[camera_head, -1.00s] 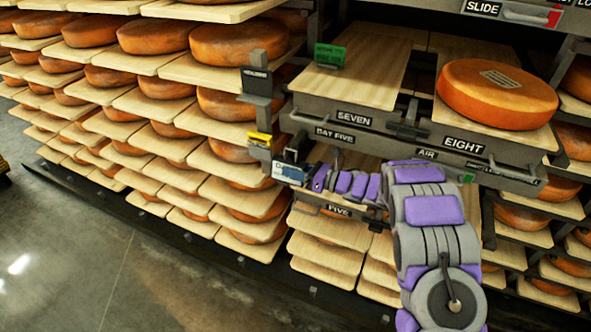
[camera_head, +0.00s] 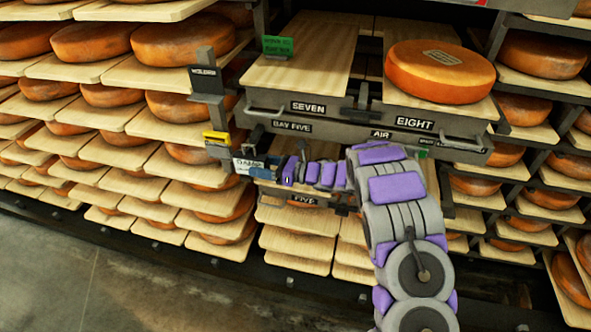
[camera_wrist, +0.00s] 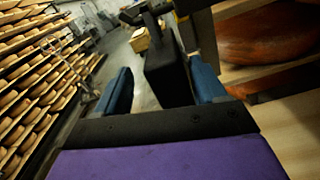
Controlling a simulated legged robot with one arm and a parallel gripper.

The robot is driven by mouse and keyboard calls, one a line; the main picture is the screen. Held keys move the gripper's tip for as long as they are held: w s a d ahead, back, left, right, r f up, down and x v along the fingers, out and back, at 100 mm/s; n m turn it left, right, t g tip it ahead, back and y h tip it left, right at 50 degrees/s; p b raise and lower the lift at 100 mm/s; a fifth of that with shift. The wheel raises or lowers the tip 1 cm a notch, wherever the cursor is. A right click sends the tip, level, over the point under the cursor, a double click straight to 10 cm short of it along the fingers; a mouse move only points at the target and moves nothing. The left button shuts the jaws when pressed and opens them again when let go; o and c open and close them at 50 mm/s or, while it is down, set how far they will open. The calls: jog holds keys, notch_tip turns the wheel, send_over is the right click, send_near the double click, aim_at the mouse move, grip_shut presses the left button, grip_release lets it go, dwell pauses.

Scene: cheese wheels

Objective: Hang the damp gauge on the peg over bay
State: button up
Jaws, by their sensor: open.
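The damp gauge (camera_head: 248,166) shows as a small white-labelled box reading "DAMP" at the lower end of a grey bracket, left of the BAY FIVE label (camera_head: 291,126). In the wrist view its dark back (camera_wrist: 167,72) sits between my two blue fingers, with a visible gap to the left finger. My gripper (camera_wrist: 160,88) is open around it; in the head view my gripper (camera_head: 272,170) is just right of the gauge. Dark metal parts show just above the gauge in the wrist view. Whether it hangs on a peg there I cannot tell.
A yellow tag (camera_head: 216,137) and a dark sign (camera_head: 209,79) are on the bracket posts above the gauge. Loaded racks (camera_head: 130,110) fill the left. Open floor (camera_head: 50,255) lies lower left.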

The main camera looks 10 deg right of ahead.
jog(key=p+v, duration=0.2)
jog(key=v, duration=1.3)
jog(key=shift+d, duration=0.15)
